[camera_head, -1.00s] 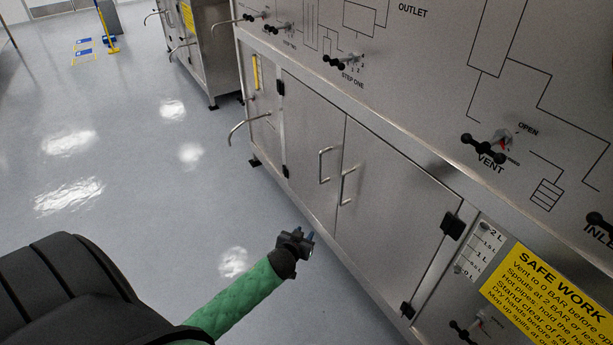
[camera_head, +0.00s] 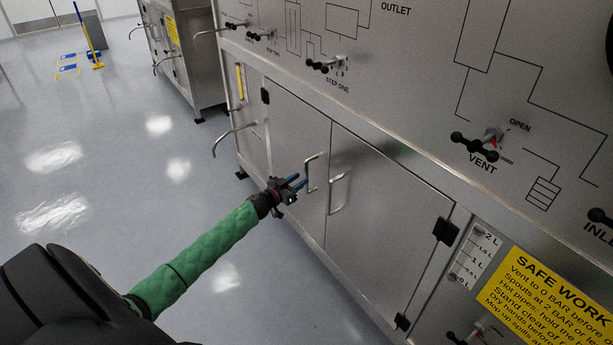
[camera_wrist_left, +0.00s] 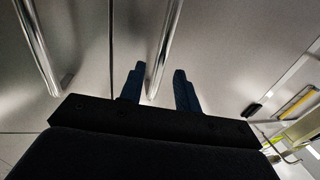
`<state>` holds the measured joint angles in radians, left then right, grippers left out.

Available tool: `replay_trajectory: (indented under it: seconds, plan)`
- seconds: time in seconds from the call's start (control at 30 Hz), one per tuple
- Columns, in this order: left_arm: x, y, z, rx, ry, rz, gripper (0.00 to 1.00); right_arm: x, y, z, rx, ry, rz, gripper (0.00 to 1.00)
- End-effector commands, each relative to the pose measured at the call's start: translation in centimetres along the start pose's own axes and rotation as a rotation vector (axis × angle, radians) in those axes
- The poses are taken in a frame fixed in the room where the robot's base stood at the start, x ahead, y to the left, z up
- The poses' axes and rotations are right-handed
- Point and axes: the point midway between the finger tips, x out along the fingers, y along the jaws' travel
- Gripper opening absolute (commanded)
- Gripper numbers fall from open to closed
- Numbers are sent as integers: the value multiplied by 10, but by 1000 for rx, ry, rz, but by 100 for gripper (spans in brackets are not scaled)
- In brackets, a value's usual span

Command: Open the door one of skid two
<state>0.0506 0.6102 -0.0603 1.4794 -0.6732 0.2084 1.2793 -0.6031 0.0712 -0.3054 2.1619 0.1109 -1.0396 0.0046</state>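A steel cabinet has a left door (camera_head: 296,137) and a right door (camera_head: 378,213), both shut, meeting at a narrow seam. No label shows which is door one. Each has an upright bar handle by the seam: the left handle (camera_head: 309,173) and the right handle (camera_head: 334,194). My left gripper (camera_head: 296,183) is open just left of the left handle. In the left wrist view, its blue fingers (camera_wrist_left: 160,88) are apart, and the left door's handle (camera_wrist_left: 166,45) appears between them, close to one finger; contact is unclear. My right gripper is not in view.
The panel above carries valve levers, including a vent valve (camera_head: 475,145). A yellow safe work sign (camera_head: 555,290) is at right. A bent pipe handle (camera_head: 232,136) sticks out left of the doors. Another cabinet (camera_head: 190,60) stands behind.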

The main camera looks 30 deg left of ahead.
Motion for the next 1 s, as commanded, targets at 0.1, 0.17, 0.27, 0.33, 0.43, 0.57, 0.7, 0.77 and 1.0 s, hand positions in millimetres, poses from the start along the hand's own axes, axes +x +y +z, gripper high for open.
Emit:
replay_trajectory:
  seconds: [0.1,0.17,0.27,0.33,0.43,0.57,0.7,0.77,1.0]
  plan:
    - [16,0,-1,0,1,-1,33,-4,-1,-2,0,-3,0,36]
    - [24,0,-1,-1,1,-1,33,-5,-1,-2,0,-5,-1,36]
    - [33,0,0,0,0,-1,33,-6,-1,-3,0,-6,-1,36]
    - [39,0,-1,0,1,-1,33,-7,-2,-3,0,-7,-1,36]
    - [44,0,0,0,0,-1,33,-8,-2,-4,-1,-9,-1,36]
    - [46,0,0,0,-1,-1,33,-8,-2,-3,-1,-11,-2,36]
    - [47,0,0,0,0,-1,33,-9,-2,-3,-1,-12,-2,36]
    - [47,0,0,0,0,-1,33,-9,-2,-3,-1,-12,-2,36]
    - [47,0,0,0,0,-1,0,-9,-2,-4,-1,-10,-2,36]
